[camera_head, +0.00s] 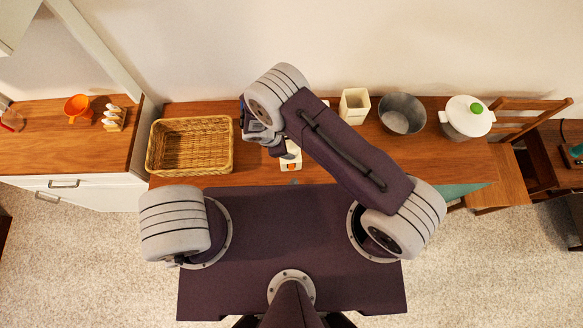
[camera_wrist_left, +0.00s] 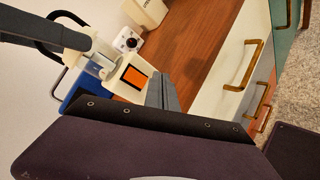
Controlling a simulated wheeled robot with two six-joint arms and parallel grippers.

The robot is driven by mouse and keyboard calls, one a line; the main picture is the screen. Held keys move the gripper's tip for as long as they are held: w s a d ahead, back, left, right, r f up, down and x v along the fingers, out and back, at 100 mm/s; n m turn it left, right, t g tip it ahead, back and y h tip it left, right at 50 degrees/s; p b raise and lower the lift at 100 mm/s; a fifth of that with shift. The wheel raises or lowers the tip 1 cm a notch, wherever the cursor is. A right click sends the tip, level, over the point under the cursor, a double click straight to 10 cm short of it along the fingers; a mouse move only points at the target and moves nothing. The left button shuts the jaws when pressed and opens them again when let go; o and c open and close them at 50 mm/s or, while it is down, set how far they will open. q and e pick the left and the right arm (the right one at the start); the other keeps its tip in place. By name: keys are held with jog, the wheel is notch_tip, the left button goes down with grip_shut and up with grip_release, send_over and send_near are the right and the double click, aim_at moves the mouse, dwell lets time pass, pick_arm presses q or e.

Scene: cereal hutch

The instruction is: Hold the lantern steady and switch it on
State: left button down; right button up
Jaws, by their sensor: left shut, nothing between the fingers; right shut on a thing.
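In the left wrist view the lantern (camera_wrist_left: 114,84) shows a white face with an orange square switch (camera_wrist_left: 133,77) and blue beside it. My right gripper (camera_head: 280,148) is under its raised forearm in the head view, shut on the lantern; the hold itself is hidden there. My left gripper (camera_wrist_left: 165,92) is shut and empty, its grey fingertips close to the switch side in the left wrist view. I cannot tell whether they touch. I cannot make out its fingers in the head view. Whether the lantern is lit cannot be told.
A small white object with orange (camera_head: 291,162) sits below my right forearm. A wicker basket (camera_head: 190,147) is left on the wooden counter (camera_head: 245,178). A cream canister (camera_head: 354,106), metal bowl (camera_head: 402,114) and white pot (camera_head: 467,117) stand right. A white device (camera_wrist_left: 127,40) is beyond the lantern.

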pick_arm(q)
jog(key=s, duration=0.2)
jog(key=shift+s+r, duration=0.1)
jog(key=shift+s, duration=0.25)
pick_arm(e)
jog(key=o, duration=2)
jog(key=shift+c, duration=0.2)
pick_arm(q)
jog(key=shift+w, duration=0.1)
pick_arm(e)
jog(key=v, duration=1.1)
jog(key=shift+a+r, duration=0.2)
jog(key=shift+r, duration=0.15)
